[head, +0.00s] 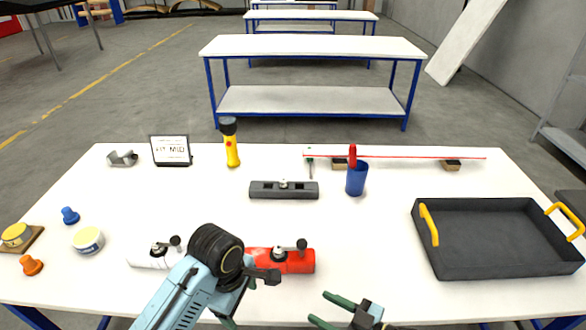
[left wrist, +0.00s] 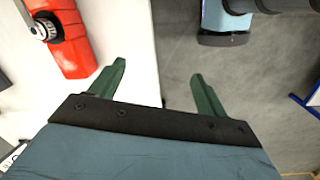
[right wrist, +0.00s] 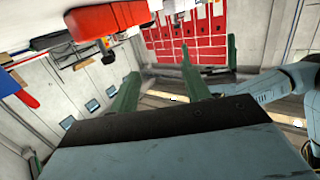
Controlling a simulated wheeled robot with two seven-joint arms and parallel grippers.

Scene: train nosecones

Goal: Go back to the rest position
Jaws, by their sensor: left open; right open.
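My right gripper (head: 324,307) is at the front edge of the table in the head view, its green fingers apart and empty. Its fingers also show in the right wrist view (right wrist: 158,82), with nothing between them. My left gripper (left wrist: 158,85) is open and empty in the left wrist view, over the table's edge and the floor. In the head view my left arm hides part of it, near the red cylinder (head: 300,262). The red cylinder lies on the white table (head: 390,235), and in the left wrist view (left wrist: 72,45) it is left of the fingers, apart from them.
A white cylinder (head: 148,259) lies left of my left arm. A black tray (head: 480,273) with yellow handles stands at the right. A yellow torch (head: 232,152), a blue cup (head: 356,181) and a dark grey block (head: 266,190) stand farther back. The table's front right is clear.

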